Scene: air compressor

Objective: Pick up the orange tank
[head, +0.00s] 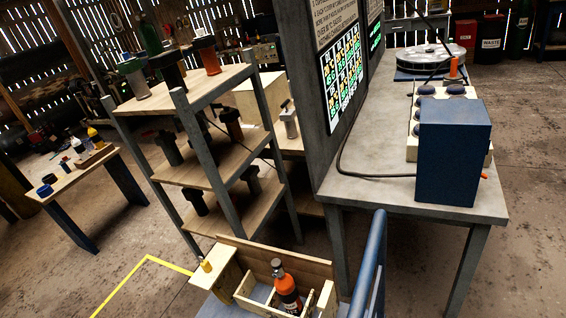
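An orange tank (288,294) with a dark band stands in a compartment of a wooden box (247,288) at the bottom middle of the head view. Its rounded top faces up and its lower part is hidden by the box wall. It leans slightly in the tilted picture. Another reddish-orange container (209,60) stands on the top board of the shelf at the upper left, under a grey fitting. My gripper is not in view, and nothing is seen touching the tank.
A wooden shelf rack (215,165) holds several tanks behind the box. A blue rail (370,265) rises just right of the box. A grey workbench (375,160) at the right carries a dark blue box (455,150). A small table (75,175) stands at the left.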

